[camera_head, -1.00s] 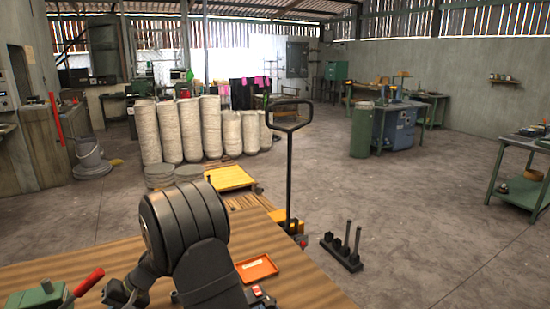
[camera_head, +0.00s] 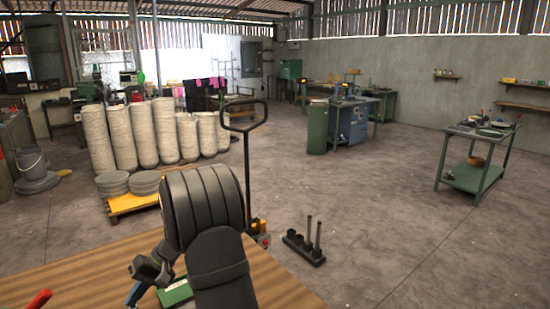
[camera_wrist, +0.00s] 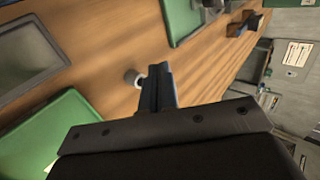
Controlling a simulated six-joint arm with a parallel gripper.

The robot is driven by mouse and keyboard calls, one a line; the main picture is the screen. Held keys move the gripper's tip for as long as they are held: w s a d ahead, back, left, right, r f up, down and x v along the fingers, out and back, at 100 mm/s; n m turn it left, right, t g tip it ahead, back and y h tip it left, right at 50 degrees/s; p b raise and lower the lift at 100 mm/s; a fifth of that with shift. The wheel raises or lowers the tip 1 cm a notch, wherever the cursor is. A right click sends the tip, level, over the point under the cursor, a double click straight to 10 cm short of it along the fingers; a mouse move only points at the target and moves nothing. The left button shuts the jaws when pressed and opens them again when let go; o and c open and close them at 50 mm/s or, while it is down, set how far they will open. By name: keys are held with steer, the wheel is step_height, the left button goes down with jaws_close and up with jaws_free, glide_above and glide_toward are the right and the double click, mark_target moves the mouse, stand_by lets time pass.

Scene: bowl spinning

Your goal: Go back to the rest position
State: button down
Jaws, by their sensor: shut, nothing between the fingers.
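My gripper (camera_wrist: 155,88) is shut and empty in the wrist view, its dark fingers together over the wooden table (camera_wrist: 105,50). A small pale round thing (camera_wrist: 132,77) shows just beside the fingers; I cannot tell whether they touch it. In the head view my dark arm rises at the front over the table (camera_head: 100,265).
In the wrist view, green things lie at lower left (camera_wrist: 75,128) and at the top (camera_wrist: 190,20). In the head view, a pallet jack (camera_head: 247,165), a black stand with posts (camera_head: 303,247) and a green cart (camera_head: 472,176) stand on the floor.

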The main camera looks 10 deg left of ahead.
steer(key=s+r+n+h, duration=0.1)
steer(key=n, duration=0.2)
steer(key=s+a+n+h, duration=0.1)
steer(key=n, duration=0.2)
steer(key=s+r+n+t+h, duration=0.1)
steer(key=s+n, duration=0.1)
steer(key=n, duration=0.2)
steer(key=shift+a+r+h, duration=0.3)
steer(key=shift+r, duration=0.05)
